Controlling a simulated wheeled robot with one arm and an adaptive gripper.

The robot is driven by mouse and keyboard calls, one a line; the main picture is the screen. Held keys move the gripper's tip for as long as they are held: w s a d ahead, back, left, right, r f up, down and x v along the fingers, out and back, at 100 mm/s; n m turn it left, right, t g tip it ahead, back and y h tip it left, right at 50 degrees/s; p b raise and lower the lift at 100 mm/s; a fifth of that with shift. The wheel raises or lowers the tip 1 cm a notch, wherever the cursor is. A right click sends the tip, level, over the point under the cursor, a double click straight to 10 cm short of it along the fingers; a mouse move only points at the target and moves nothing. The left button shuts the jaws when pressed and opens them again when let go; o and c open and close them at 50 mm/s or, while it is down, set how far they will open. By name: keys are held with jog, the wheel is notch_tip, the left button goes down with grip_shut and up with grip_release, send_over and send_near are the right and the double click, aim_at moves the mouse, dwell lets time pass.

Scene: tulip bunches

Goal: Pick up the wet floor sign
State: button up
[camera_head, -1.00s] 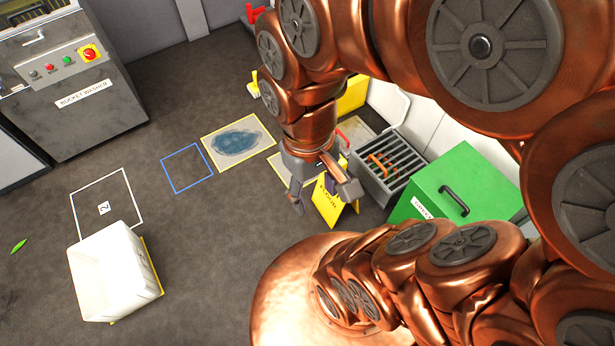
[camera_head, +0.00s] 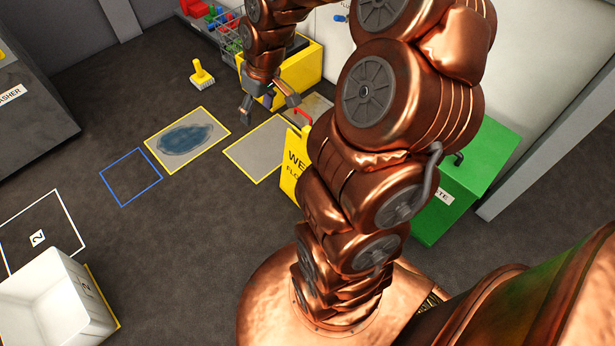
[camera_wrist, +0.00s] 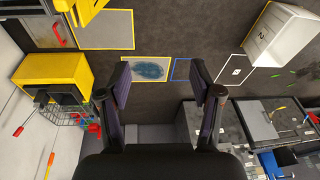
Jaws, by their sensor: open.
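The yellow wet floor sign (camera_head: 293,165) stands upright on the floor in the head view, with a red handle on top. My arm hides its right part. It shows partly at the top left of the wrist view (camera_wrist: 88,10). My gripper (camera_head: 268,108) is open and empty in the head view, beyond the sign and above the floor, apart from it. In the wrist view my gripper (camera_wrist: 160,85) has its two dark fingers spread wide, with nothing between them.
A yellow bucket cart (camera_head: 302,72) stands behind the sign. A green bin (camera_head: 480,170) is to its right. A white tub (camera_head: 50,300) sits front left. A puddle (camera_head: 185,138) and outlined floor areas lie left, otherwise open.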

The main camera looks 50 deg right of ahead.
jog(key=d+f+b, duration=0.4)
jog(key=d+f, duration=0.3)
jog(key=f, duration=0.2)
jog(key=w+d+f+m+t+h+b, duration=0.1)
jog(key=d+f+b, duration=0.3)
jog(key=d+f, duration=0.3)
jog(key=d+f+m+t+b, duration=0.1)
jog(key=d+f+b, duration=0.4)
jog(key=d+f, duration=0.3)
jog(key=shift+w+f+h, duration=0.15)
jog(key=shift+f, duration=0.6)
jog(key=shift+w+f+h, duration=0.15)
jog(key=shift+f, duration=0.55)
jog(key=shift+x, duration=1)
jog(key=b+x, duration=0.2)
jog(key=x, duration=0.1)
jog(key=b+x, duration=0.1)
jog(key=x, duration=0.1)
jog(key=shift+w+a, duration=0.15)
jog(key=shift+a, duration=0.2)
jog(key=shift+c, duration=0.4)
grip_shut()
jog(key=shift+r, duration=0.1)
